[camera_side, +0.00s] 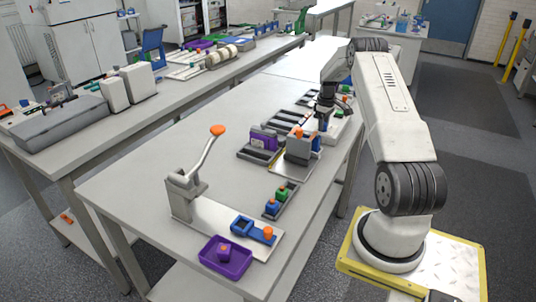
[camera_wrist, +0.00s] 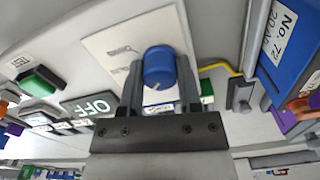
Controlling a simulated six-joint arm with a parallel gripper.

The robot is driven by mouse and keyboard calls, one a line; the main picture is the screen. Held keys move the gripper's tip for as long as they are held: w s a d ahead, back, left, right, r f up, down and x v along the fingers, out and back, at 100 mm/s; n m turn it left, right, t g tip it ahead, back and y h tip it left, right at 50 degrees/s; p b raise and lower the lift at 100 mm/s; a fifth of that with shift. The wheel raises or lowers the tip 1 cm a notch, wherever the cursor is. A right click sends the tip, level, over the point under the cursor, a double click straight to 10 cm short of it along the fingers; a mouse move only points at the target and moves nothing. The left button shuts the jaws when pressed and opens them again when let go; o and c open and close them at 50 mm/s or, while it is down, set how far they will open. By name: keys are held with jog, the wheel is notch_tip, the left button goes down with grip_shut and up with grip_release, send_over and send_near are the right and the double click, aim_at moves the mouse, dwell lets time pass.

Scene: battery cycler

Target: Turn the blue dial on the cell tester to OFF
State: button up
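The blue dial (camera_wrist: 159,67) stands on a pale panel (camera_wrist: 115,42) of the cell tester in the wrist view. A short light mark shows on the dial's near face, pointing toward the bottom of the picture. My gripper (camera_wrist: 160,72) has one dark finger on each side of the dial, very close to it; I cannot tell whether they touch it. In the side view my gripper (camera_side: 323,108) reaches down at the tester near the table's far right edge, and the dial cannot be made out there.
A green button (camera_wrist: 38,82) is left of the dial. A yellow cable (camera_wrist: 218,67) and a blue block marked No. 72 (camera_wrist: 285,45) are at the right. In the side view, a purple tray (camera_side: 226,272) and a lever with an orange knob (camera_side: 217,130) stand at the near end.

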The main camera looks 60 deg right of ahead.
jog(key=o, duration=0.4)
jog(key=shift+r, duration=0.15)
jog(key=shift+r, duration=3.8)
jog(key=w+a+r+n+t, duration=0.1)
jog(key=w+a, duration=0.4)
jog(key=a, duration=0.8)
jog(key=w+a+r, duration=0.1)
jog(key=w+a, duration=0.4)
jog(key=a, duration=0.8)
jog(key=s+a, duration=0.6)
jog(key=a, duration=0.6)
jog(key=s+a+f+n+t, duration=0.1)
jog(key=s+a, duration=0.5)
jog(key=a, duration=0.6)
jog(key=shift+a+f+t, duration=0.25)
jog(key=shift+a+t, duration=0.05)
jog(key=shift+a, duration=0.1)
